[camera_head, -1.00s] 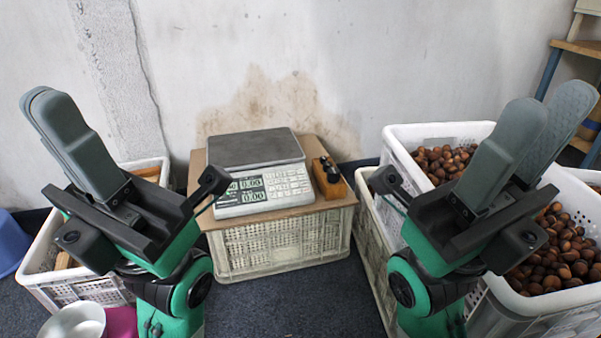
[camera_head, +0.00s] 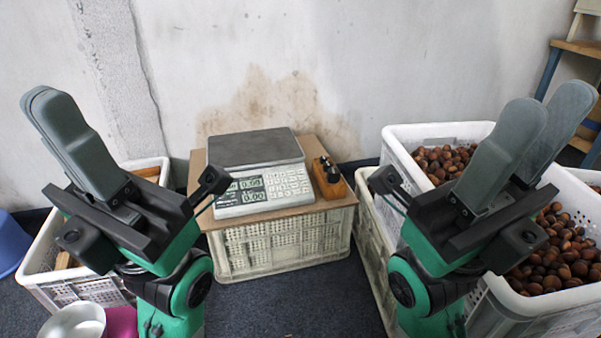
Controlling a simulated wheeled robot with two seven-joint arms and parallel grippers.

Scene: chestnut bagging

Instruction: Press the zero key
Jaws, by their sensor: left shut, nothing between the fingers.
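A white electronic scale (camera_head: 262,172) with a grey weighing plate (camera_head: 254,149) stands on a board over a white crate. Its keypad (camera_head: 285,183) faces me on the right of its front, beside a lit display (camera_head: 248,190) with digits. The zero key is too small to pick out. My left gripper (camera_head: 55,100) is shut and empty, raised to the left of the scale and pointing up. My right gripper (camera_head: 545,112) is raised to the right, in front of the chestnut crates, with its two fingers apart and nothing seen between them. Neither gripper touches the scale.
The white crate (camera_head: 285,245) under the scale also bears a small wooden block with black knobs (camera_head: 329,179). Crates of chestnuts (camera_head: 555,250) stand at right. Another crate (camera_head: 40,275), a metal bowl (camera_head: 75,322) and a blue tub (camera_head: 10,245) are at left. The wall is behind.

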